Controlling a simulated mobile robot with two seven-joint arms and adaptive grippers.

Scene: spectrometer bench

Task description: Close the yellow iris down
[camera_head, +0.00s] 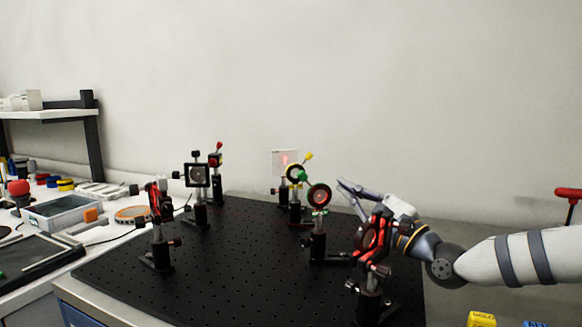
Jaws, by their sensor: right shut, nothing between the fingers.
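The yellow iris (293,170) stands upright on a post toward the back middle of the black breadboard. Its yellow lever (308,156) points up and to the right. A red-ringed round optic (319,195) stands in front of it and to the right, and a small green part shows between the two. My right gripper (342,184) comes in from the right, to the right of the yellow iris and apart from it in the picture. It is shut and empty. A red-and-black mount partly hides its wrist. My left gripper is not in view.
The red-and-black mount (369,236) stands close by my right wrist. A white card (284,163) with a red glow stands behind the iris. More post mounts, such as a square one (198,176), stand at the left. The breadboard (235,270) is bare at its front middle.

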